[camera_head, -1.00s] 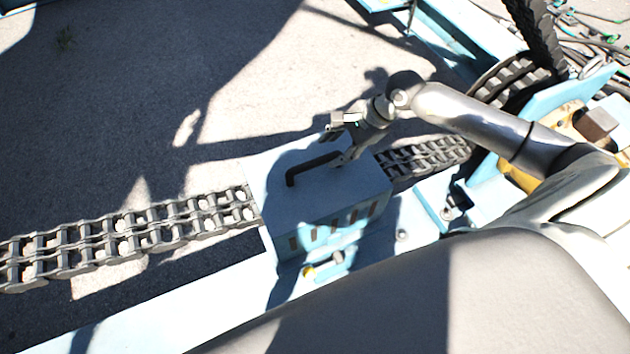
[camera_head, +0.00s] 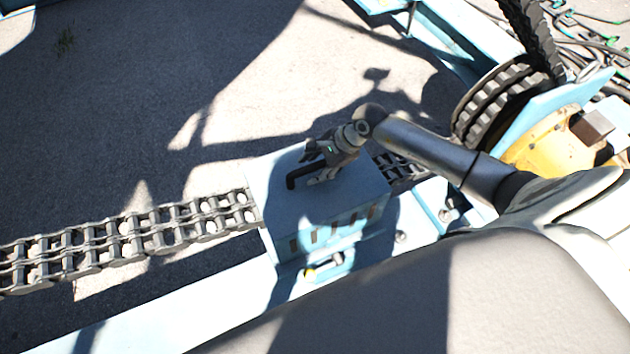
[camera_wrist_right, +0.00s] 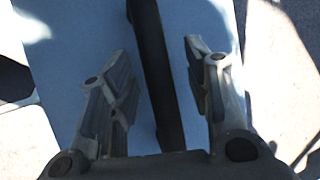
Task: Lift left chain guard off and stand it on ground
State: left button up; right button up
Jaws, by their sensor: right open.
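The left chain guard (camera_head: 268,215) is a light blue box with slots along its near side, sitting over the chain in the head view. A black bar handle (camera_head: 292,180) stands on its top, and the handle also shows in the right wrist view (camera_wrist_right: 155,70). My right gripper (camera_head: 312,168) is at the handle above the guard top. In the right wrist view its two fingers (camera_wrist_right: 157,90) are open, one on each side of the handle, with gaps on both sides. My left gripper is not in view.
A heavy double roller chain (camera_head: 130,238) runs out from both sides of the guard. A light blue beam (camera_head: 170,315) lies along the near side. A toothed wheel (camera_head: 490,105) and yellow part (camera_head: 550,150) stand at right. Bare ground (camera_head: 100,110) lies beyond the chain.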

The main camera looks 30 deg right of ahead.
jog(key=shift+f+b, duration=0.25)
jog(key=shift+b, duration=0.15)
dwell(0.3)
grip_shut()
dwell(0.4)
jog(key=shift+r, duration=0.15)
